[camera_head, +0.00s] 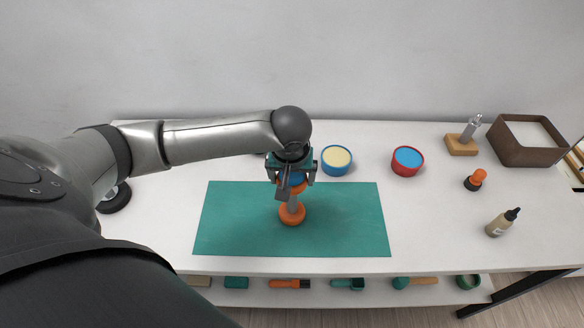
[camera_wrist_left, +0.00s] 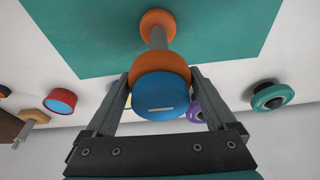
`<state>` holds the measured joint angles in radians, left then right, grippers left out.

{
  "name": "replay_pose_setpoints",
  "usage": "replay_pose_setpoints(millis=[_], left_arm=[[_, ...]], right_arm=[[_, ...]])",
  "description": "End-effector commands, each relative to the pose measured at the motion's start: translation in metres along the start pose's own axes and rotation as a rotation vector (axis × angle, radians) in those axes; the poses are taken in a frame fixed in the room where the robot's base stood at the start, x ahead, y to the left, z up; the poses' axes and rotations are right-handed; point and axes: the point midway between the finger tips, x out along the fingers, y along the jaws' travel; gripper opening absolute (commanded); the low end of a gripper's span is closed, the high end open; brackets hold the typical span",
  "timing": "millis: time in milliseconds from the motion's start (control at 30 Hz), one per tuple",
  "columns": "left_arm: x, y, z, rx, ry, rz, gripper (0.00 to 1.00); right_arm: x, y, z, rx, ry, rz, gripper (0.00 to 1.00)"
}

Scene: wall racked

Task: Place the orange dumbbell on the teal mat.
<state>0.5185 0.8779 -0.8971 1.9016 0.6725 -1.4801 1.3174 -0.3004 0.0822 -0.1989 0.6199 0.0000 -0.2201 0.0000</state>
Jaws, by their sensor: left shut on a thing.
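The orange dumbbell (camera_head: 292,215) stands upright over the middle of the teal mat (camera_head: 350,220), grey handle vertical. I cannot tell whether its lower end touches the mat. My left gripper (camera_head: 291,187) is above it, shut on its upper end. In the left wrist view, the fingers lie on either side of the dumbbell's near orange end (camera_wrist_left: 160,74), which has a blue face. Its far end shows against the mat (camera_wrist_left: 85,40). My right gripper is in neither view.
A blue tub with a cream top (camera_head: 336,161) and a red tub with a blue top (camera_head: 407,161) stand behind the mat. A brown box (camera_head: 515,154), a wooden block (camera_head: 461,145), an orange-black item (camera_head: 475,180) and a bottle (camera_head: 502,223) are at right. Several items lie below the table's front edge.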

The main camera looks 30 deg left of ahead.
Motion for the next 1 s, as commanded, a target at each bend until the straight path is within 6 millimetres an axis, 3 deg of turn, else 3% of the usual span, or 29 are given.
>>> replay_pose_setpoints(millis=[433, 467, 533, 833, 1000], left_arm=[[0.004, 0.001, -0.001, -0.001, 0.007, 0.005, 0.00], [0.006, 0.001, 0.002, 0.000, 0.001, 0.001, 0.91], [0.005, 0.001, 0.001, 0.000, 0.001, 0.001, 0.99], [0.004, 0.000, 0.000, 0.000, 0.002, 0.001, 1.00], [-0.017, 0.001, 0.000, -0.001, 0.002, 0.003, 1.00]], right_arm=[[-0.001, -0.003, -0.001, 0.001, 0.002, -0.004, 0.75], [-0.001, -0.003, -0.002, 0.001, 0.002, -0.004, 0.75], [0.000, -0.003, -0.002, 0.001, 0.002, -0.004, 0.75], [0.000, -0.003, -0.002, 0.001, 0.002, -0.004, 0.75], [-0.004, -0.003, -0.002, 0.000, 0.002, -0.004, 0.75]])
